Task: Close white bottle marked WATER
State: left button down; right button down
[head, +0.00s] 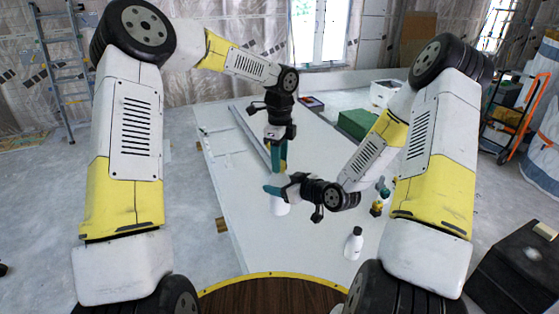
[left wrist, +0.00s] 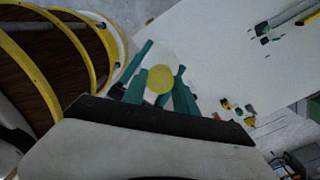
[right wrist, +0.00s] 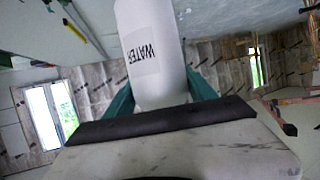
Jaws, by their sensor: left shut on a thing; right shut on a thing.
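The white bottle (head: 279,206) is upright over the panel table in the head view. The right wrist view shows it close up, with the label WATER (right wrist: 145,52) on its side. My right gripper (head: 272,189) comes from the right and is shut on the bottle's body. My left gripper (head: 279,170) points down from above, directly over the bottle. It is shut on a yellow cap (left wrist: 160,79), seen between its teal fingers in the left wrist view. The fingers hide the bottle's neck, so I cannot tell whether the cap touches it.
Another white bottle (head: 354,243) stands on the white table (head: 240,222) at the right. Small yellow and dark items (head: 377,207) lie behind it. A green box (head: 357,123) is at the back right. The left part of the table is mostly clear.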

pick_arm(q)
jog(key=c, duration=0.9)
grip_release()
notch_tip(320, 180, up, 12)
